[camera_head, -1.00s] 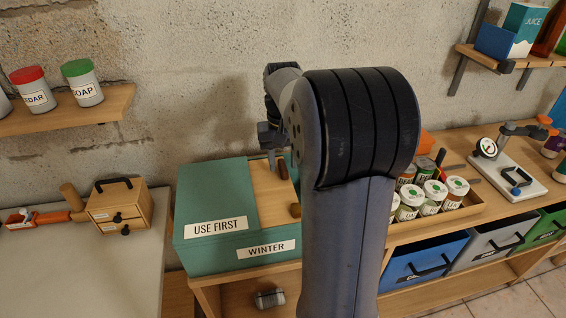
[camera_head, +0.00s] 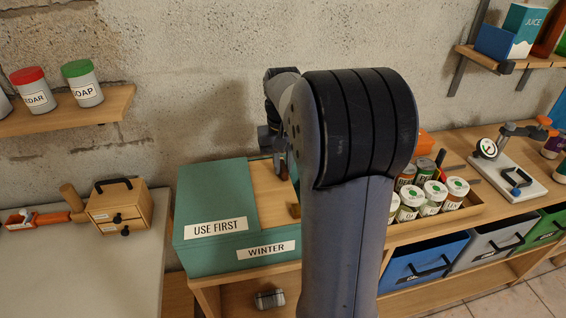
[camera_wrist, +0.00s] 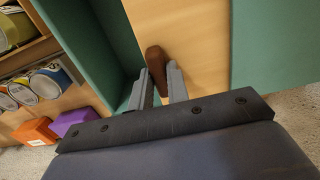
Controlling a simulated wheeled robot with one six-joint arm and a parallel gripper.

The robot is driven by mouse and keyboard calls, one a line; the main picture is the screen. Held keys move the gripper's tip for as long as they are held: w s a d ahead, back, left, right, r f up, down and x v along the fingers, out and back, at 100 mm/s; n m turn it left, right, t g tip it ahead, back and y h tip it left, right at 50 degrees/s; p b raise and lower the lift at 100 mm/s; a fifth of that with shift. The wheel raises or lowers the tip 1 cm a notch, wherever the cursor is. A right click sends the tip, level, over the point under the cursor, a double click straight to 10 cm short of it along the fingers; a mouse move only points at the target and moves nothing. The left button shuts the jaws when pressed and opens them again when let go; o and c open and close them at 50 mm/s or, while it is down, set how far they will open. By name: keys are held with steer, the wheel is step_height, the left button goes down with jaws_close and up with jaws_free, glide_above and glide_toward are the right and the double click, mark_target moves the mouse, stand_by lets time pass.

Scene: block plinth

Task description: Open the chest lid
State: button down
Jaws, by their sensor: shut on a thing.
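The teal chest (camera_head: 212,247) carries a "USE FIRST" label on its left cover and a "WINTER" label on its front. A light wooden panel (camera_head: 264,184) lies on its top at the right; the panel also shows in the wrist view (camera_wrist: 200,40). A dark brown knob (camera_wrist: 155,57) stands on this panel. My gripper (camera_wrist: 158,70) is shut on the knob, one finger on each side. In the head view my gripper (camera_head: 279,163) is partly hidden by my arm.
A tray of several labelled jars (camera_head: 436,192) stands right of the chest. A small drawer box (camera_head: 121,205) is on the left table. A shelf with jars (camera_head: 83,83) hangs at upper left. Blue, grey and green drawers (camera_head: 426,260) sit below the counter.

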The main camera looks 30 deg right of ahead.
mark_target(264, 177)
steer(key=shift+a, duration=0.1)
steer(key=a, duration=0.1)
steer(key=w+a, duration=0.1)
steer(key=a, duration=0.1)
steer(key=a+p, duration=0.1)
steer(key=shift+w+a, duration=0.25)
steer(key=shift+a, duration=0.1)
steer(key=c, duration=1.4)
jaws_free()
steer(key=shift+o, duration=0.2)
step_height(264, 177, up, 11)
steer(key=shift+f, duration=0.2)
